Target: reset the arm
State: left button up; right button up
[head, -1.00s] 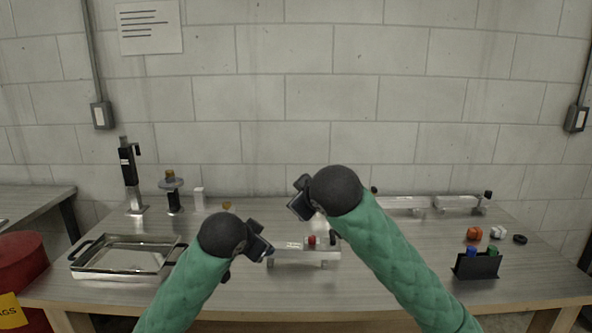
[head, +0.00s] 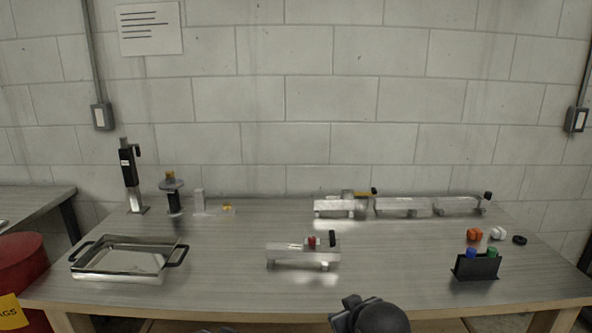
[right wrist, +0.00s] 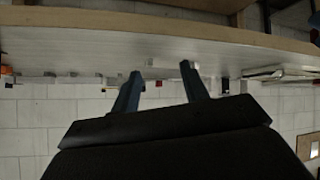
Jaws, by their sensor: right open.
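My right arm is low at the bottom edge of the head view, with the black wrist and gripper (head: 347,314) in front of the table's near edge. In the right wrist view, its two blue-grey fingers (right wrist: 160,76) are spread apart with nothing between them. Of my left arm only a thin dark sliver (head: 213,330) shows at the bottom edge of the head view. Its fingers are hidden. The small aluminium trailer (head: 290,252) with a red and a black knob stands on the table (head: 225,280), clear of both grippers.
A metal tray (head: 130,274) with black handles stands at the left. More aluminium trailers (head: 402,206) line the back right. A black holder (head: 476,268) with blue and green items stands at the right. A black upright device (head: 130,175) stands back left. The table's front middle is clear.

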pick_arm(q)
jog(key=s+f+n+g, duration=0.1)
jog(key=s+f+g, duration=0.2)
jog(key=s+f, duration=0.7)
jog(key=s+f+n+g, duration=0.1)
jog(key=s+f+g, duration=0.2)
jog(key=s+f, duration=0.7)
jog(key=s, duration=0.8)
jog(key=shift+f, duration=0.4)
pick_arm(e)
jog(key=s+d+f+m+g, duration=0.2)
jog(key=s+f+g, duration=0.5)
jog(key=s+f, duration=2)
jog(key=s, duration=0.4)
jog(key=shift+s+d+f+m+g, duration=0.25)
jog(key=shift+d+f+m+g, duration=0.05)
jog(key=shift+f+g, duration=0.1)
